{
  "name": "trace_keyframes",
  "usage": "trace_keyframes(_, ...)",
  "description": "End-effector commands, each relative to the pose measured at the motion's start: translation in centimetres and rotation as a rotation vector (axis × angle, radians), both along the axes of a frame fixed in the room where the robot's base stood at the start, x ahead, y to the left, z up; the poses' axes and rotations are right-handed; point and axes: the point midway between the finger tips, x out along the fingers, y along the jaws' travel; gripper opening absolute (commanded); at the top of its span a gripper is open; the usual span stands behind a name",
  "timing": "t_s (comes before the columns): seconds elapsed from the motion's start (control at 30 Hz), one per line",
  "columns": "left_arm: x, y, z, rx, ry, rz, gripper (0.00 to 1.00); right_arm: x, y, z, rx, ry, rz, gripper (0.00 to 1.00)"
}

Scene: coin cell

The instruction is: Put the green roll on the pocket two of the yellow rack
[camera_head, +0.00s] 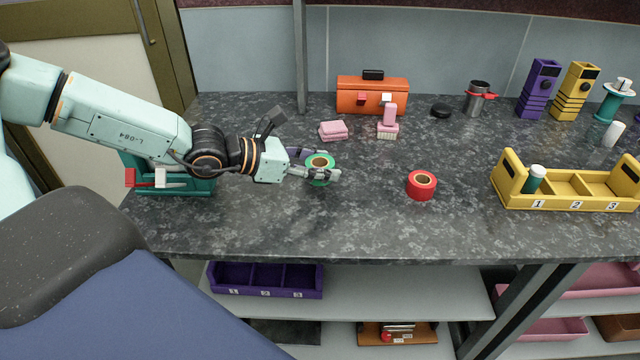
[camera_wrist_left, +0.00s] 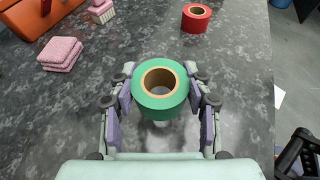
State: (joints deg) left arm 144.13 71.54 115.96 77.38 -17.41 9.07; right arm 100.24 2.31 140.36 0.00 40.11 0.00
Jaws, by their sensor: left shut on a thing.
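The green roll (camera_head: 320,162) has a tan core and is held by my left gripper (camera_head: 318,172) over the left half of the worktop. In the left wrist view the green roll (camera_wrist_left: 161,96) sits between the two fingers of my left gripper (camera_wrist_left: 160,98), its round opening facing up. The yellow rack (camera_head: 556,203) stands at the right of the worktop, with pockets labelled 1, 2 and 3. A green bottle with a white cap (camera_head: 535,178) stands in pocket one. Pockets two (camera_head: 574,186) and three look empty. My right gripper is not in view.
A red roll (camera_head: 421,185) stands between my left gripper and the yellow rack. A teal rack (camera_head: 180,182) is at the left. A purple rack (camera_head: 265,279) is on the shelf below.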

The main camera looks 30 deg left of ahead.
Motion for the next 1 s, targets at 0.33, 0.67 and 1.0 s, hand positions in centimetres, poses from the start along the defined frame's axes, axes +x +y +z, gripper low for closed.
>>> trace_keyframes(0.33, 0.1, 0.1, -3.5, 0.001, 0.003, 0.0, 0.13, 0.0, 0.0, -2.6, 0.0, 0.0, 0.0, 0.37)
trace_keyframes(0.67, 0.1, 0.1, -3.6, 0.0, -0.001, 0.001, 0.13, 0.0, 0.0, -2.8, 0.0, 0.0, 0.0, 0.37)
trace_keyframes(1.0, 0.1, 0.1, -3.9, 0.0, 0.0, 0.001, 0.66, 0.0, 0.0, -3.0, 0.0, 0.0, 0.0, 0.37)
